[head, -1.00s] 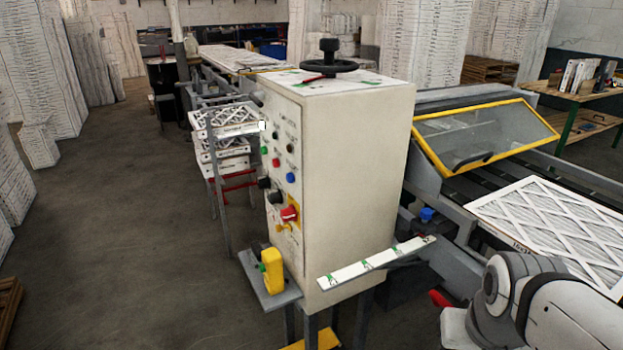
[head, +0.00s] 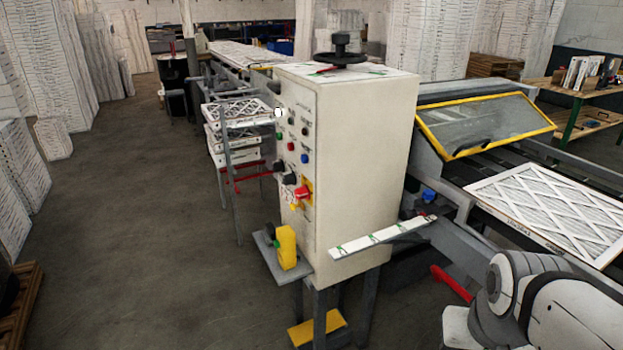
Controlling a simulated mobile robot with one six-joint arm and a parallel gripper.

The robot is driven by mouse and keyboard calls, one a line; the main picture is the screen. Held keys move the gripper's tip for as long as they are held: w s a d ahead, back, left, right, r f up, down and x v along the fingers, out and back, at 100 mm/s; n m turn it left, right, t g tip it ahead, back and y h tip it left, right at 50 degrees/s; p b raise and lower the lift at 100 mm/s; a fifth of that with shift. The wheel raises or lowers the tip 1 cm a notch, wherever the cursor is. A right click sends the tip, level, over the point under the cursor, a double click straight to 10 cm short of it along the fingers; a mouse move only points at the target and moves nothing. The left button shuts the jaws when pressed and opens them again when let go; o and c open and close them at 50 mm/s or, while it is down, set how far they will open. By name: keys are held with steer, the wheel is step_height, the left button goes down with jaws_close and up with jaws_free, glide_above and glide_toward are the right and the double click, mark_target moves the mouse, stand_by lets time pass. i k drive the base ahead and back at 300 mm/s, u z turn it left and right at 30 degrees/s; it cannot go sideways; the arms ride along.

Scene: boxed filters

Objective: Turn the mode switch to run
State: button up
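A pale control cabinet (head: 360,170) stands in the middle of the head view, its narrow panel face turned to the left. On that panel are two black knobs, an upper one (head: 279,166) and a lower one (head: 289,179). A red rotary handle on a yellow plate (head: 302,193) sits just below them. The labels are too small to read, so I cannot tell which is the mode switch or where it points. My gripper is out of view; only part of my arm shows at the lower right, apart from the cabinet.
A yellow box (head: 287,247) sits on a grey shelf below the panel. A white labelled rail (head: 380,237) sticks out rightward from the cabinet. A conveyor with a framed filter (head: 548,208) lies at right. Open floor (head: 150,240) lies left of the cabinet.

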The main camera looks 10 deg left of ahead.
mark_target(289, 178)
steer(key=z, duration=0.05)
steer(key=k, duration=0.9)
steer(key=u, duration=0.9)
steer(key=i, duration=1.05)
steer(key=u, duration=0.65)
steer(key=i, duration=1.3)
steer(key=z, duration=0.35)
